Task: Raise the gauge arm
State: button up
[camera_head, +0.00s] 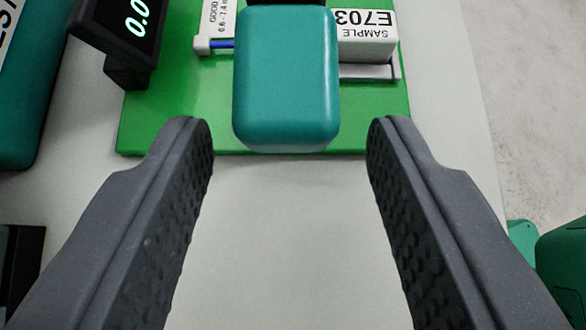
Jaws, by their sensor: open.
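A teal rounded block (286,85), which looks like the end of the gauge arm, stands out over a green base plate (180,118) at the top middle. Its far end meets a black part at the top edge, and the rest is out of view. My gripper (288,140) is open. Its two dark grey fingers lie to the left and right of the teal block's near end, with a gap on each side. Nothing is between the finger pads lower down. A small part of blue cable (221,44) shows at a white labelled holder (217,22) left of the block.
A white box marked SAMPLE E703 (366,35) sits right of the block. A black display (128,25) reading 0.0 stands at upper left, beside a teal case (28,90). Green objects (565,262) lie at lower right. The pale surface (288,240) between my fingers is clear.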

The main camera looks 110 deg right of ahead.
jog(key=p+v, duration=0.2)
jog(key=v, duration=1.1)
jog(key=shift+w+a+r, duration=0.1)
jog(key=shift+w, duration=0.05)
jog(key=w+a+r+n+t+y+p, duration=0.1)
jog(key=w+a+r+n+t, duration=0.3)
jog(key=r, duration=0.5)
jog(key=w+a+r+n+t+y+p, duration=0.1)
jog(key=w+a+r+n+t+y, duration=0.1)
jog(key=a+r+n+t, duration=0.55)
jog(key=s+a+r+n+t+y+p, duration=0.1)
jog(key=s+a+r+n+t+y, duration=0.1)
jog(key=r, duration=1)
jog(key=s+a+r+n+t+y+p, duration=0.1)
jog(key=s+a+r+n+t+y, duration=0.1)
jog(key=a+r+n+t+y, duration=0.3)
notch_tip(320, 180, up, 7)
jog(key=a+n, duration=0.1)
jog(key=n, duration=0.2)
jog(key=shift+s+a+r, duration=0.2)
jog(key=shift+a, duration=0.15)
jog(key=shift+c, duration=0.8)
